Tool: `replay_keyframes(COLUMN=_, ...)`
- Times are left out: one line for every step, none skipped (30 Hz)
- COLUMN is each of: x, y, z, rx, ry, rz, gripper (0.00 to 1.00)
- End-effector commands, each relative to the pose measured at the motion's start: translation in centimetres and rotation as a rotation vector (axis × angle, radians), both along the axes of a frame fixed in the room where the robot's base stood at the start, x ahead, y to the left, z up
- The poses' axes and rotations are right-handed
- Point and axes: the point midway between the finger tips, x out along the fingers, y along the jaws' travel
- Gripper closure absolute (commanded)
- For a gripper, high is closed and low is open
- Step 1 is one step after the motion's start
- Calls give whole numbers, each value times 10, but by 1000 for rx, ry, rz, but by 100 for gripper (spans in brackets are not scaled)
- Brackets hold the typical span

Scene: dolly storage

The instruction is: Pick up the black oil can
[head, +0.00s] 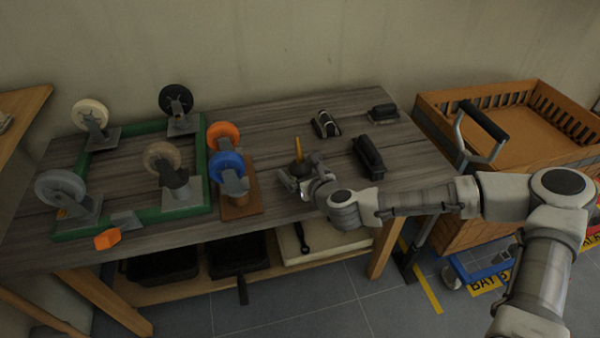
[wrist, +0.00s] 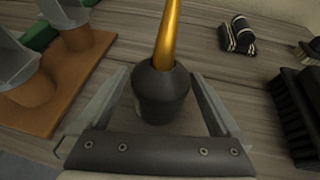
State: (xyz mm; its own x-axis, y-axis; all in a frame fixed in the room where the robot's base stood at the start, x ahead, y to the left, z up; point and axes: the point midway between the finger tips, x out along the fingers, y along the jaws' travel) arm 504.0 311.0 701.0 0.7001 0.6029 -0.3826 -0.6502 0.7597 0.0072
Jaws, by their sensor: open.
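The black oil can (head: 299,169) stands upright on the grey wooden table, with a thin yellow-gold spout pointing up. In the wrist view the oil can (wrist: 161,92) sits between the two fingers of my gripper (wrist: 165,100). The fingers are apart, one on each side of its dark body, with a visible gap at each side. In the head view my gripper (head: 296,184) reaches in from the right, low over the table, and partly hides the can's base.
A brown board (head: 240,205) with orange and blue casters stands just left of the can. A green frame (head: 206,165) with several casters lies further left. A black brush (head: 368,158) and a strapped item (head: 325,124) lie to the right. A wooden cart (head: 445,120) stands beyond the table's right end.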

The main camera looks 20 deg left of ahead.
Motion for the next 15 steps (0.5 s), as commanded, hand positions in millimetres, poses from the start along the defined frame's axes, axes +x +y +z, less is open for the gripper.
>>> replay_keyframes(x=0, y=0, z=0, rx=0, ry=0, rz=0, gripper=0)
replay_keyframes(x=0, y=0, z=0, rx=0, ry=0, rz=0, gripper=0)
replay_keyframes(x=0, y=0, z=0, rx=0, ry=0, rz=0, gripper=7)
replay_keyframes(x=0, y=0, z=0, rx=0, ry=0, rz=-1, gripper=13)
replay_keyframes(x=0, y=0, z=0, rx=0, ry=0, rz=-1, gripper=18)
replay_keyframes(x=0, y=0, z=0, rx=0, ry=0, rz=-1, gripper=25)
replay_keyframes(x=0, y=0, z=0, rx=0, ry=0, rz=-1, gripper=31)
replay_keyframes(x=0, y=0, z=0, rx=0, ry=0, rz=-1, gripper=36)
replay_keyframes(x=0, y=0, z=0, rx=0, ry=0, rz=-1, gripper=43)
replay_keyframes(x=0, y=0, z=0, rx=0, ry=0, rz=-1, gripper=49)
replay_keyframes(x=0, y=0, z=0, rx=0, ry=0, rz=-1, gripper=54)
replay_keyframes(x=0, y=-1, z=0, rx=0, ry=0, rz=-1, gripper=61)
replay_keyframes(x=0, y=-1, z=0, rx=0, ry=0, rz=-1, gripper=67)
replay_keyframes(x=0, y=-1, z=0, rx=0, ry=0, rz=-1, gripper=72)
replay_keyframes(x=0, y=-1, z=0, rx=0, ry=0, rz=-1, gripper=79)
